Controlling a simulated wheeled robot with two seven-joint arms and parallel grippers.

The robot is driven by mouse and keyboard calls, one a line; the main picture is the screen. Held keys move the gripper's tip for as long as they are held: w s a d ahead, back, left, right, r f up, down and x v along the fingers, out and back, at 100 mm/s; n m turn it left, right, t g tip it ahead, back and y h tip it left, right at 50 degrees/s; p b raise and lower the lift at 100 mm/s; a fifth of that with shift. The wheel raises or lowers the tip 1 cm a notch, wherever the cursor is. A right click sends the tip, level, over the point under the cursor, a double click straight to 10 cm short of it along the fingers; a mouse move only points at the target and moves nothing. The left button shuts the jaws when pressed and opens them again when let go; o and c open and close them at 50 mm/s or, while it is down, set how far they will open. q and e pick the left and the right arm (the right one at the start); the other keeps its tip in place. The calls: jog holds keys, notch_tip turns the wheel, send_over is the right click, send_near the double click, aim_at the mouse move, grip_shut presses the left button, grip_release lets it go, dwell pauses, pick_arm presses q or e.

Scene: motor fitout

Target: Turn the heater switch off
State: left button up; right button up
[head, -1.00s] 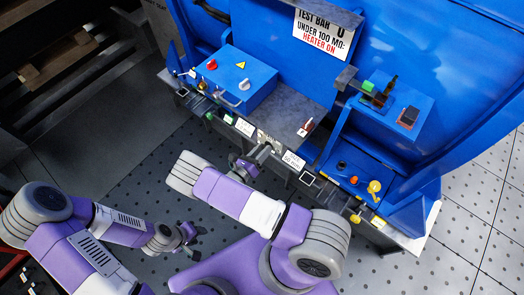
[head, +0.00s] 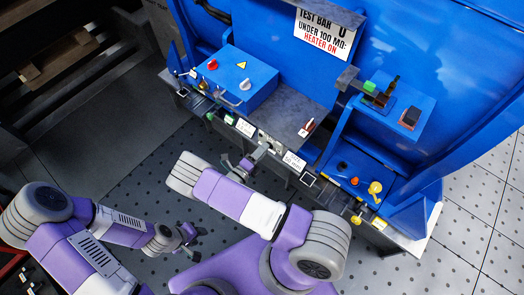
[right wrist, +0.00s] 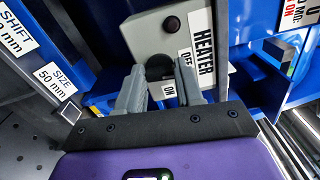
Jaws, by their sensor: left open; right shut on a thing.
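In the right wrist view, a grey heater box (right wrist: 150,38) carries a HEATER label (right wrist: 202,48) with OFF printed higher and ON lower. Its dark round switch (right wrist: 158,68) shows between the fingertips of my right gripper (right wrist: 160,92). The right gripper is shut on the switch; the fingers hide much of it, and I cannot tell its exact setting. In the head view, my right gripper (head: 254,158) is at the front edge of the blue machine, by the labelled strip. My left gripper (head: 196,236) is open and empty, low above the floor, away from the machine.
The blue machine (head: 400,50) bears a "HEATER ON" sign (head: 324,34). A blue control box (head: 240,75) with red and white knobs stands at its left. A yellow knob (head: 375,187) sits at its right. The dark floor mat (head: 140,190) is clear around my left gripper.

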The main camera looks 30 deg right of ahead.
jog(key=shift+f+n, duration=0.1)
jog(key=shift+n, duration=0.4)
dwell(0.3)
jog(key=o, duration=1)
jog(key=shift+o, duration=0.2)
jog(key=v, duration=0.7)
jog(key=shift+a+p, duration=0.3)
jog(key=shift+s, duration=0.15)
